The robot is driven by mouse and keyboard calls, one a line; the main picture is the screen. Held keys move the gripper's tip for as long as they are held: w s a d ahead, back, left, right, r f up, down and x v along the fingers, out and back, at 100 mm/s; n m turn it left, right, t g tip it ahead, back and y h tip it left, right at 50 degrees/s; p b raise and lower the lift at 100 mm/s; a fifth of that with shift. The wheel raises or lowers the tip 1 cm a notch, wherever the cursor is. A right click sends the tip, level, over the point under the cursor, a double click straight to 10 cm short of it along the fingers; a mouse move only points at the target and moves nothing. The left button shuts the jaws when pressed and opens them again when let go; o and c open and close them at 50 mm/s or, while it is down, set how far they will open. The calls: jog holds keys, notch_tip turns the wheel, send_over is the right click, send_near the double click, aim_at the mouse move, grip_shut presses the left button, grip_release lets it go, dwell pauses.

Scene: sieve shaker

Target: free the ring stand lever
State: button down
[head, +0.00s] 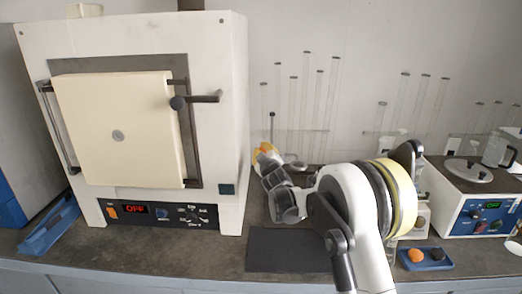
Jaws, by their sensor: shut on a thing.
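The ring stand shows as a thin upright rod (271,127) with a dark tip, behind my gripper near the back wall, just right of the furnace. My gripper (266,152), with orange-yellow parts at its far end, is at the lower part of this rod. It is shut on a small part there, at the place of the ring stand lever. My own wrist hides the lever, the fingertips' contact and the stand's base, so the lever's angle cannot be made out.
A white furnace (230,110) with a cream door and an OFF display stands close on the left. A dark mat (285,250) lies in front. Glass tubes line the wall. A blue tray (425,264) and a white-and-blue device (470,217) are at right.

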jog(key=c, duration=1.4)
grip_release()
jog(key=v, duration=1.2)
jog(key=shift+s, duration=0.1)
